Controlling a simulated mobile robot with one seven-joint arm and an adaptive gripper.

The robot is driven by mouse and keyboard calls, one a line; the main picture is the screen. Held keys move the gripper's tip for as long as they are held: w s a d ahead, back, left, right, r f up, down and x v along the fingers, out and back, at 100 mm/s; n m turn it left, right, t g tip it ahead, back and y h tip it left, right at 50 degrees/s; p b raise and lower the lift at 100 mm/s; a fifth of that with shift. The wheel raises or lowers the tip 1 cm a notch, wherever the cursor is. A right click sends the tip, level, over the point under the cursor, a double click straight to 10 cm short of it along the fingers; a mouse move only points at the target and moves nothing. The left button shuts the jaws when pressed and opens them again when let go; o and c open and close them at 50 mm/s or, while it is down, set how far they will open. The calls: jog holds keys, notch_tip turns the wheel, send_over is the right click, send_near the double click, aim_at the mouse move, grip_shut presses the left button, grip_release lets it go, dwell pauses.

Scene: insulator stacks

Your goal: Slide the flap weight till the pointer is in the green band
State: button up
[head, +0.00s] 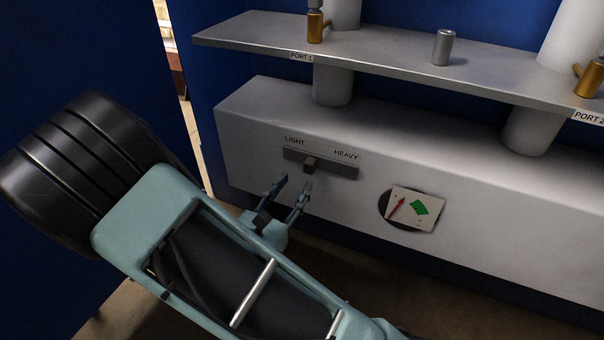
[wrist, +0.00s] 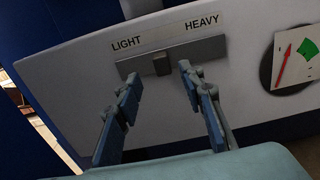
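The flap weight is a small dark slider block (head: 311,163) on a grey rail (head: 335,168) marked LIGHT at left and HEAVY at right. The block sits left of the rail's middle; it also shows in the wrist view (wrist: 162,64). The red pointer (head: 397,207) lies on a white card to the right, left of the green band (head: 420,207) and apart from it. My gripper (head: 294,182) is open and empty in front of the rail. In the wrist view its fingertips (wrist: 160,76) stand apart, one on each side of the block, with no contact visible.
The rail is on the front of a long white housing (head: 260,125). A shelf (head: 390,52) above carries a silver cylinder (head: 443,47) and brass fittings (head: 315,27). A blue wall (head: 60,60) stands at left.

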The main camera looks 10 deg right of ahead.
jog(key=shift+v, duration=2.3)
